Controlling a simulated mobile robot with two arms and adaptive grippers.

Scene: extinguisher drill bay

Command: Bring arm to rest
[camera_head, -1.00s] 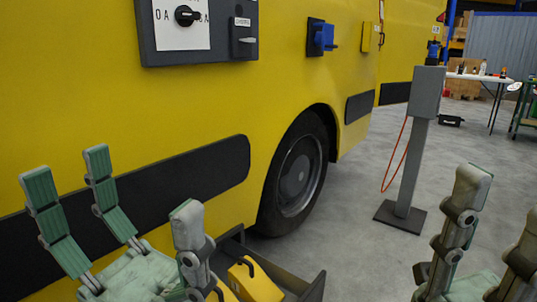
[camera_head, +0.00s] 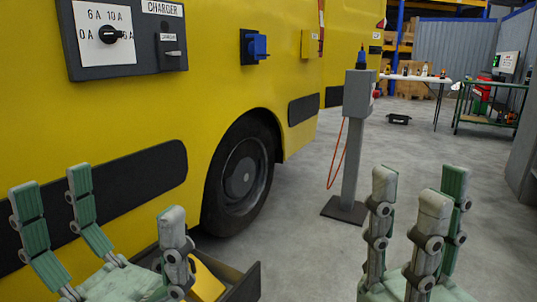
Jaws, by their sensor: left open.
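My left gripper (camera_head: 96,196) is at the lower left, with its green-padded fingers spread apart and nothing between them. It is in front of the yellow vehicle's side. My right gripper (camera_head: 420,192) is at the lower right, over the grey floor. Its fingers point up and stand apart, and I see nothing held between them. Both arms behind the grippers are mostly outside the picture.
The yellow vehicle (camera_head: 215,95) fills the left, with a charger panel (camera_head: 107,62) and a wheel (camera_head: 241,172). A dark tray (camera_head: 245,282) holding a yellow object is beside my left gripper. A grey post (camera_head: 351,165) stands mid-floor. A green cart (camera_head: 490,105) is far right.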

